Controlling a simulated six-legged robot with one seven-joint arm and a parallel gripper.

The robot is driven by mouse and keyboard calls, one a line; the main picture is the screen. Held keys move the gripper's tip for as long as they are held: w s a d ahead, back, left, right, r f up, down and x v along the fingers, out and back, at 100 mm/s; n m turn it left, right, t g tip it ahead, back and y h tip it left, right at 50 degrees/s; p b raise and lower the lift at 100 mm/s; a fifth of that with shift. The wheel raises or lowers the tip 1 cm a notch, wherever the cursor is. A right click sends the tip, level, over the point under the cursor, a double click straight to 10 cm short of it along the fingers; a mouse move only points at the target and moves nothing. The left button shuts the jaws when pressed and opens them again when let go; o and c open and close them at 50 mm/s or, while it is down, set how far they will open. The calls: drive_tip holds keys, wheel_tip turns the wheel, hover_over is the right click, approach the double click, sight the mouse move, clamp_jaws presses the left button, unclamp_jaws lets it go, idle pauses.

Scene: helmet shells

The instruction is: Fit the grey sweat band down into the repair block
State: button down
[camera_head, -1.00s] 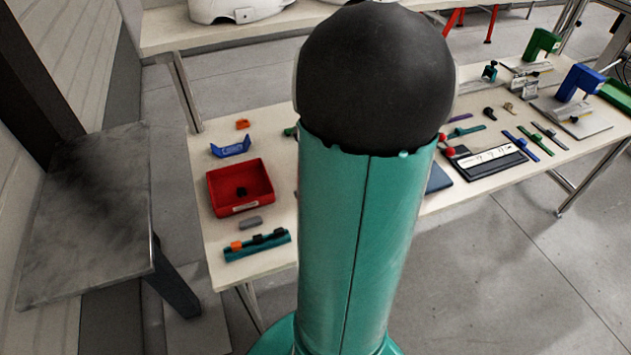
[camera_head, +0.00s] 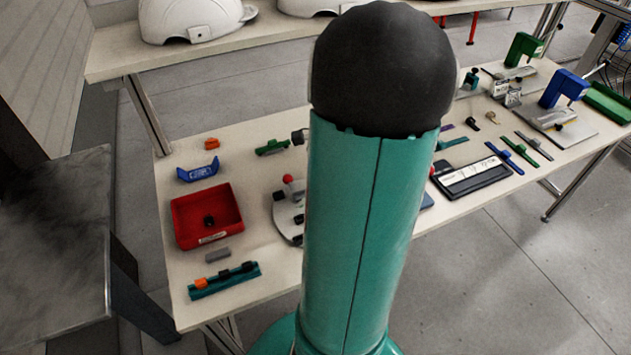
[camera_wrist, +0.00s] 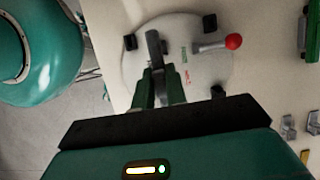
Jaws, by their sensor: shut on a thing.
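In the wrist view my gripper (camera_wrist: 160,82) points at a round pale plate, its two dark green fingers close together. They are shut on a narrow dark grey piece (camera_wrist: 153,48), which looks like the grey sweat band. It shows end-on over the plate; I cannot tell whether it touches it. The round plate (camera_wrist: 192,82), possibly the repair block, carries several black pads and a red-knobbed lever (camera_wrist: 232,41). In the head view the plate (camera_head: 287,216) is partly hidden behind my arm. My gripper does not show there.
On the table in the head view are a red bin (camera_head: 183,222), a blue bracket (camera_head: 199,170), a small grey block (camera_head: 217,255) and a teal rail with clips (camera_head: 222,283). Tools and clamps lie to the right. White helmets (camera_head: 190,18) stand on the back bench.

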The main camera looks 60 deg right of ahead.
drive_tip(key=shift+d+f, duration=0.1)
drive_tip(key=shift+d, duration=0.15)
drive_tip(key=shift+a, duration=0.2)
drive_tip(key=shift+d, duration=0.2)
drive_tip(key=shift+a+f, duration=0.25)
drive_tip(key=shift+f, duration=0.05)
drive_tip(key=shift+d+f, duration=0.1)
drive_tip(key=shift+f, duration=2.45)
drive_tip(key=shift+f, duration=1.2)
drive_tip(key=c, duration=1.3)
unclamp_jaws()
drive_tip(key=shift+c, duration=0.2)
